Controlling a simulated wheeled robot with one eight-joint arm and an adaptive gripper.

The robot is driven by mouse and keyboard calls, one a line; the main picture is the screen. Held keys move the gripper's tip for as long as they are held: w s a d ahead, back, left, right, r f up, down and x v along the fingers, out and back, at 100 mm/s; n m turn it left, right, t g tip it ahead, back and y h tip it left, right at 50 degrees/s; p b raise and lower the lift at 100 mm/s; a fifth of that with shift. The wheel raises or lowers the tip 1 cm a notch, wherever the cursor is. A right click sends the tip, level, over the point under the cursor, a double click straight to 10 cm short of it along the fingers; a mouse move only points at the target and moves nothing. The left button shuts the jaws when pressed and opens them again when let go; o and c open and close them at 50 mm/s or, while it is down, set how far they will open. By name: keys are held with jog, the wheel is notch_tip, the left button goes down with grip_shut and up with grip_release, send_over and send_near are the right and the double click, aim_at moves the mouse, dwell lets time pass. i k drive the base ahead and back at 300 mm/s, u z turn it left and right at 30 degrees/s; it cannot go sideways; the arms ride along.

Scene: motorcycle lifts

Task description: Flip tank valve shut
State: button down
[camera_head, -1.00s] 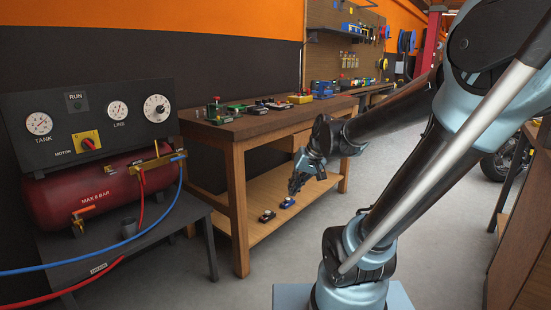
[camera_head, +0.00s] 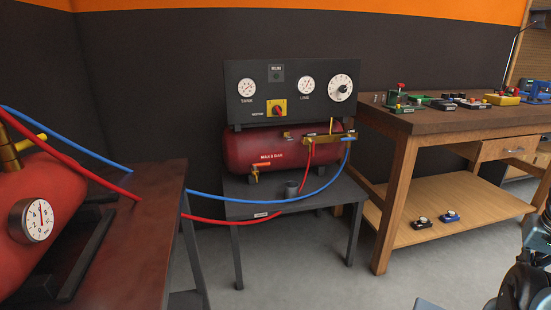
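A red compressor tank (camera_head: 238,153) sits on a dark table in the middle, with an orange-handled valve (camera_head: 261,168) low on its front. A brass manifold (camera_head: 330,138) with a small yellow part is at its right top, where the red and blue hoses join. A larger red tank (camera_head: 60,190) at the left edge has a brass fitting with a yellow lever (camera_head: 30,143) and a round gauge (camera_head: 38,220). I cannot tell which of these is the tank valve. My gripper is not in view; only dark parts of my arm show at the lower right edge, far from the valves.
The gauge panel (camera_head: 290,93) stands behind the middle tank. Red (camera_head: 240,220) and blue (camera_head: 290,208) hoses sag across between the tables. A wooden workbench (camera_head: 440,122) with small parts is on the right. Grey floor (camera_head: 300,275) in front is clear.

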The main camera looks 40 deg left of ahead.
aim_at(9, 152)
jog(key=u, duration=3.55)
